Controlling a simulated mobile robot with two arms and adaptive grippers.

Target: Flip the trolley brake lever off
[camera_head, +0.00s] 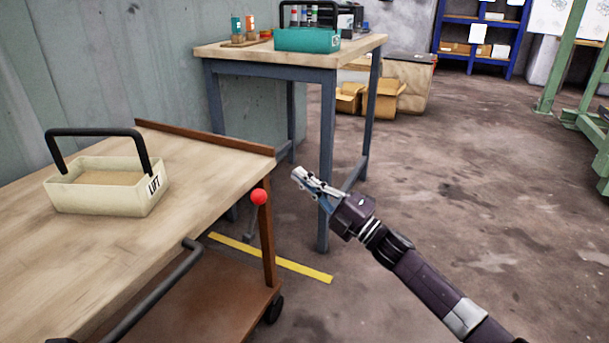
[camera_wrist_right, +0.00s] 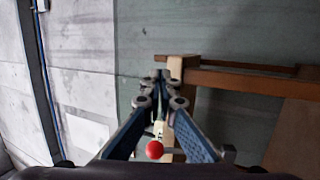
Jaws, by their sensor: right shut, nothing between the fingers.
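The trolley (camera_head: 200,205) has a wooden top and stands at the left in the head view. A red ball knob (camera_head: 259,196), which looks like the brake lever's end, sits at the trolley's near right corner post. The lever's arm is mostly hidden. My right gripper (camera_head: 297,174) is shut and empty, to the right of the knob and a little above it in the picture, apart from it. In the right wrist view the knob (camera_wrist_right: 154,150) shows low between the finger links, behind the shut fingertips (camera_wrist_right: 160,78). My left gripper is not in view.
A cream tote with a black handle (camera_head: 108,188) stands on the trolley. The grey push handle (camera_head: 155,290) runs along its near side. A workbench (camera_head: 275,58) with a teal tote stands behind. A yellow floor line (camera_head: 285,263) passes beneath. Floor to the right is clear.

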